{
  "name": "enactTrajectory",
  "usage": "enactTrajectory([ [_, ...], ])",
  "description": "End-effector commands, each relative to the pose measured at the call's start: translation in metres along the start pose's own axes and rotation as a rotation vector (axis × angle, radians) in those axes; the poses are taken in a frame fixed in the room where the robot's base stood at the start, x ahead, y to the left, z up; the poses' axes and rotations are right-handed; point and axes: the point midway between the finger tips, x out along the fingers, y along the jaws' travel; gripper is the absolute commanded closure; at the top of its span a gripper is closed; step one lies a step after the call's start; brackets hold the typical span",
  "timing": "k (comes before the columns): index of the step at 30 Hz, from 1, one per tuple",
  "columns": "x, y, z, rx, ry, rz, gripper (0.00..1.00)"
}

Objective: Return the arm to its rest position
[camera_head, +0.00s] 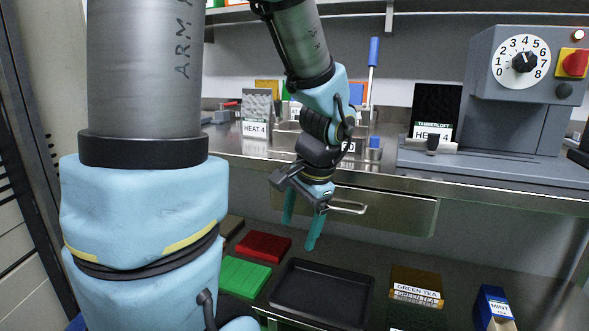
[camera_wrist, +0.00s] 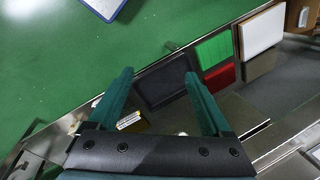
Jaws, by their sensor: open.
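My gripper (camera_head: 303,222) hangs in front of the steel counter's drawer in the head view, fingers pointing down. Its two teal fingers are apart, with nothing between them. In the wrist view my gripper (camera_wrist: 160,90) also shows open and empty, above the lower shelf and the green floor. My arm reaches across the head view from the left and comes down from the top to the gripper. A black tray (camera_head: 322,291) lies on the lower shelf below the gripper; it also shows in the wrist view (camera_wrist: 162,80).
A green block (camera_head: 240,275) and a red block (camera_head: 264,246) lie left of the tray. A green tea box (camera_head: 417,287) and a mint box (camera_head: 494,308) stand right of it. The counter (camera_head: 400,180) edge and drawer handle (camera_head: 348,207) are close behind my gripper. A grey machine (camera_head: 515,90) with a dial stands on the counter.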

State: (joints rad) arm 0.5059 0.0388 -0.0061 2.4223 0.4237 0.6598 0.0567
Motion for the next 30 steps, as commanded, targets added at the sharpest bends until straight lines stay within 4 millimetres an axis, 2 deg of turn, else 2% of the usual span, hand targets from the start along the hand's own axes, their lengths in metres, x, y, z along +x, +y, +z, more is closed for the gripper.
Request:
enactTrajectory([
  [1, 0.009, -0.005, 0.013, -0.118, 0.002, 0.042, 0.17],
  [3, 0.018, -0.009, 0.024, -0.256, 0.013, 0.088, 0.17],
  [15, 0.046, -0.030, 0.068, -0.842, 0.064, 0.210, 0.17],
  [17, 0.027, -0.034, 0.066, -0.824, 0.066, 0.209, 0.17],
  [26, -0.026, -0.048, 0.067, -0.817, 0.065, 0.208, 0.17],
  [30, -0.062, -0.057, 0.069, -0.816, 0.064, 0.208, 0.17],
])
